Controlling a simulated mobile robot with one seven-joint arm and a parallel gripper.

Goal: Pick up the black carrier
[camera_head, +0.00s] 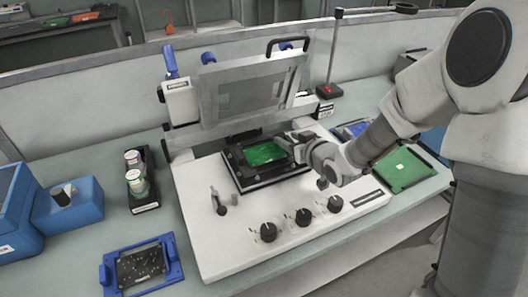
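A black carrier (240,180), a flat black frame, lies on the white bed of the machine (203,240). A green board (262,154) sits inside it. My gripper (288,144) reaches in from the right, over the right part of the carrier and close to the green board's right edge. My arm hides some of the carrier's right side. The fingers are too small to tell whether they are open or shut, or whether they touch the carrier or the board.
The machine's grey hinged frame (207,92) stands raised behind the carrier. Black knobs (303,216) line the machine's front. A blue frame with a black board (140,265), a black tray with bottles (143,205) and blue boxes (75,205) are left. A green panel (403,170) lies right.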

